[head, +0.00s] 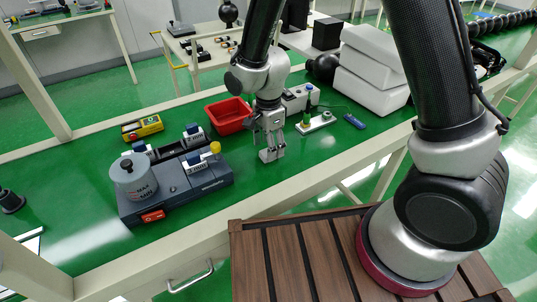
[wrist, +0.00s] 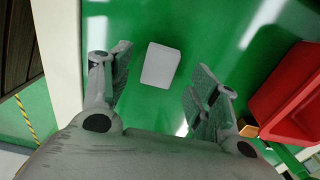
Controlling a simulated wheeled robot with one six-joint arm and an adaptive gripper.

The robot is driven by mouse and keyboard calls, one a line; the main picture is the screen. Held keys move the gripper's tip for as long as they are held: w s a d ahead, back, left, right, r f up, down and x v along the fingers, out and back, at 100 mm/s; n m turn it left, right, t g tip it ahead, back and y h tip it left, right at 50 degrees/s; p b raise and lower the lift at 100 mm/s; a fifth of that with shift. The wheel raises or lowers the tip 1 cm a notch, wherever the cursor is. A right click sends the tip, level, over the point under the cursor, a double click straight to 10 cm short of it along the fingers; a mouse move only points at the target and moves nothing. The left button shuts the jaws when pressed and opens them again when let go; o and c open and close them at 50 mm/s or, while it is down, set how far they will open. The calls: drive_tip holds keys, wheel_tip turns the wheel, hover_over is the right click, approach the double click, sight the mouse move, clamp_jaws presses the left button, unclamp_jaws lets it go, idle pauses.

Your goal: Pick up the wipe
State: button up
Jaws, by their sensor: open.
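The wipe (wrist: 160,65) is a small white rectangular piece lying flat on the green tabletop in the wrist view. My gripper (wrist: 160,75) is open, with one finger left of the wipe and the other right of it, and a gap on both sides. Nothing is held. In the head view my gripper (head: 271,148) points down close to the table, near its front edge. There the wipe is hard to tell apart from the fingertips.
A red bin (head: 229,116) stands just behind and left of my gripper. A dark grey device with a round canister (head: 133,176) is at left. White boxes (head: 371,77) are farther right.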

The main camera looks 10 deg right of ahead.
wheel_tip(320, 180, down, 2)
drive_tip(key=shift+f, duration=0.15)
drive_tip(key=c, duration=1)
drive_tip(key=shift+o, duration=0.2)
wheel_tip(320, 180, up, 10)
